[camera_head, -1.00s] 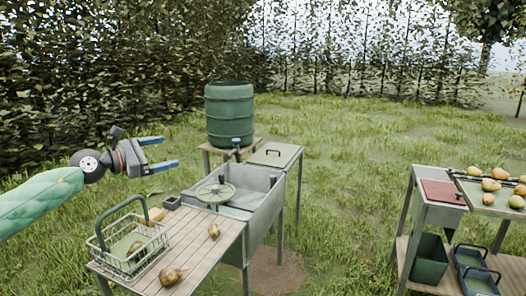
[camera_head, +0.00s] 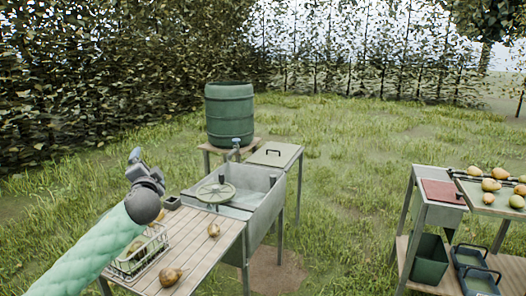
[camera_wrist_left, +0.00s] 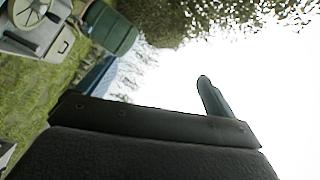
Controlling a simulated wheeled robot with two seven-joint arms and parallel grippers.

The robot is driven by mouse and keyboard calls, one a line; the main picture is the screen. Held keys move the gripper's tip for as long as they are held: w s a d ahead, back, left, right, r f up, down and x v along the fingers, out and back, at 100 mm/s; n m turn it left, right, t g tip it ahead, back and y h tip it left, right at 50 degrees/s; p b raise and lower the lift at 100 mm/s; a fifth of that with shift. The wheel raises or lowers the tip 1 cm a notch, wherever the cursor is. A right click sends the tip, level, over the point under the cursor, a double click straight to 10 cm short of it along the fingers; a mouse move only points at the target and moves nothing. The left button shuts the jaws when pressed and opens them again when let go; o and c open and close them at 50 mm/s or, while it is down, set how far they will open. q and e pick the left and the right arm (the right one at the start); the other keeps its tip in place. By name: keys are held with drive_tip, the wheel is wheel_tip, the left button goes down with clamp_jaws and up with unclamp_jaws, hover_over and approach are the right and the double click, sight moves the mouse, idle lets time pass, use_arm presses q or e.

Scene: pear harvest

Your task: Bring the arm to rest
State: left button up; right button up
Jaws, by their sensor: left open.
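My left arm, in a pale green sleeve, comes in from the lower left of the head view. Its gripper (camera_head: 137,158) is raised over the back left of the slatted table (camera_head: 205,232), pointing away, its fingers mostly hidden behind the wrist. In the left wrist view the gripper (camera_wrist_left: 155,88) shows its two fingers spread apart with only sky and hedge between them, so it is open and empty. My right gripper is not in view.
A wire basket (camera_head: 150,258) is partly hidden behind my left arm. A pear stand (camera_head: 438,212) is at right; grass lies between.

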use_arm(q)
drive_tip(key=s+d+f+n+g+h, duration=0.15)
drive_tip(key=s+d+f+g, duration=0.35)
drive_tip(key=f, duration=0.7)
drive_tip(key=s+d+f+n+g+h, duration=0.1)
drive_tip(key=s+d+f+g+h, duration=0.1)
drive_tip(key=s+f, duration=0.75)
drive_tip(key=s+d+f+n+g+h, duration=0.2)
drive_tip(key=s+d+f+g, duration=0.15)
drive_tip(key=f, duration=1.15)
drive_tip(key=s+d+f+g, duration=0.2)
drive_tip(key=s+f, duration=0.6)
drive_tip(key=s, duration=0.3)
drive_tip(key=s+d+f+n+g+h, duration=0.1)
drive_tip(key=s+d+f+g, duration=0.1)
drive_tip(key=s+f, duration=0.6)
drive_tip(key=s+d+f+n+g, duration=0.1)
drive_tip(key=s+d+f, duration=0.3)
drive_tip(key=s, duration=1)
wheel_tip(320, 180, down, 4)
drive_tip(key=shift+r+g, duration=0.1)
drive_tip(key=shift+g, duration=0.55)
drive_tip(key=shift+h, duration=0.25)
